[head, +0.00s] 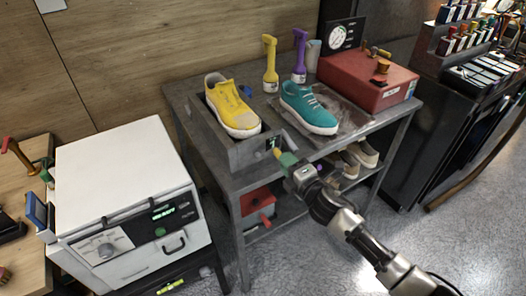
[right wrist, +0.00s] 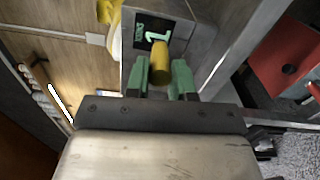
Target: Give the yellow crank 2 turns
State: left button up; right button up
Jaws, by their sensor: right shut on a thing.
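The yellow crank (right wrist: 160,63) is on the front end of a grey box-shaped station (head: 247,153) at the front of the metal bench. My right gripper (head: 285,158) reaches it from the lower right in the head view. In the right wrist view its green fingers (right wrist: 162,76) are closed on either side of the crank's knob. A small display (right wrist: 155,35) beside the crank shows a green 1. The crank's arm is mostly hidden. A yellow sneaker (head: 232,104) sits in the top of the station. My left gripper is not in view.
A red box (head: 367,80) stands farther right. A white machine (head: 125,180) stands at left. Beige shoes (head: 361,155) are on the lower shelf.

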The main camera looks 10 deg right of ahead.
jog(key=shift+d, duration=0.1)
jog(key=shift+f+b, duration=0.8)
jog(key=shift+f, duration=0.1)
jog(key=shift+s+a+f+b, duration=0.2)
jog(key=shift+a+f+b, duration=0.35)
jog(key=shift+a+f, duration=0.15)
jog(key=shift+s+a+f+b, duration=0.2)
jog(key=shift+a+f+b, duration=0.3)
jog(key=shift+a+f, duration=0.05)
